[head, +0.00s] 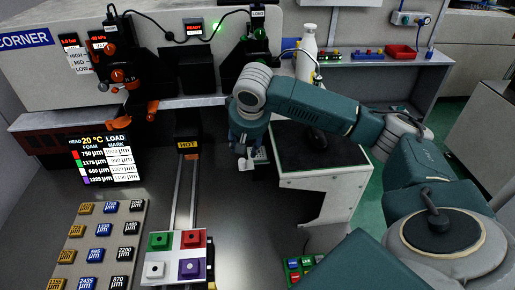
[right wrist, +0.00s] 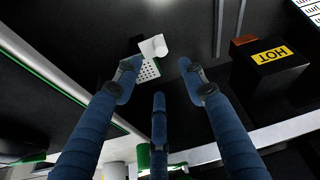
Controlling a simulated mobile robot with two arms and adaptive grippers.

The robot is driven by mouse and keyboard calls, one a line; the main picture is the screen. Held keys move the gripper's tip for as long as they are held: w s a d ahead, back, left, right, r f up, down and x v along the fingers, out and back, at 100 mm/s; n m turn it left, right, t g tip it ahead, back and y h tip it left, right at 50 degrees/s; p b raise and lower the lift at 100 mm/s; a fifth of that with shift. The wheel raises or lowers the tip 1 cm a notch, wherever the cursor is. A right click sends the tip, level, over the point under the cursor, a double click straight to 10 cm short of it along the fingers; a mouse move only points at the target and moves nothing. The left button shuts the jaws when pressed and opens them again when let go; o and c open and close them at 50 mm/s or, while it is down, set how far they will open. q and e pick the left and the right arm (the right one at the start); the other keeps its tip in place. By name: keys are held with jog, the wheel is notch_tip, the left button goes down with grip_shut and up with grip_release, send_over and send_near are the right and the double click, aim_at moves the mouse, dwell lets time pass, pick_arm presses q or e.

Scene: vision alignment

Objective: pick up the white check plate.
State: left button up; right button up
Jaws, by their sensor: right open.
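The white check plate (right wrist: 149,70) lies on the dark bench in the right wrist view. It has a grid of dark dots and a white knob-like part (right wrist: 153,46) at its upper end. My right gripper (right wrist: 158,77) is open, its blue fingers spread, with the plate beyond and between the fingertips. I see no contact, and one finger hides part of the plate. In the head view my right gripper (head: 246,157) points down over the bench, and a bit of the white plate (head: 261,154) shows beside it. My left gripper is not in view.
A HOT-labelled block (head: 188,147) sits on rails left of the gripper. A four-colour plate (head: 174,257) and a tray of labelled blocks (head: 88,274) lie at the front left. A white bottle (head: 307,54) stands behind my right arm.

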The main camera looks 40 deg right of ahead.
aim_at(242, 160)
jog(key=x, duration=0.4)
jog(key=shift+a+f, duration=0.15)
jog(key=shift+f, duration=0.3)
jog(key=p+x, duration=0.1)
jog(key=x, duration=0.4)
jog(key=shift+a, duration=0.1)
jog(key=shift+r, duration=0.1)
grip_shut()
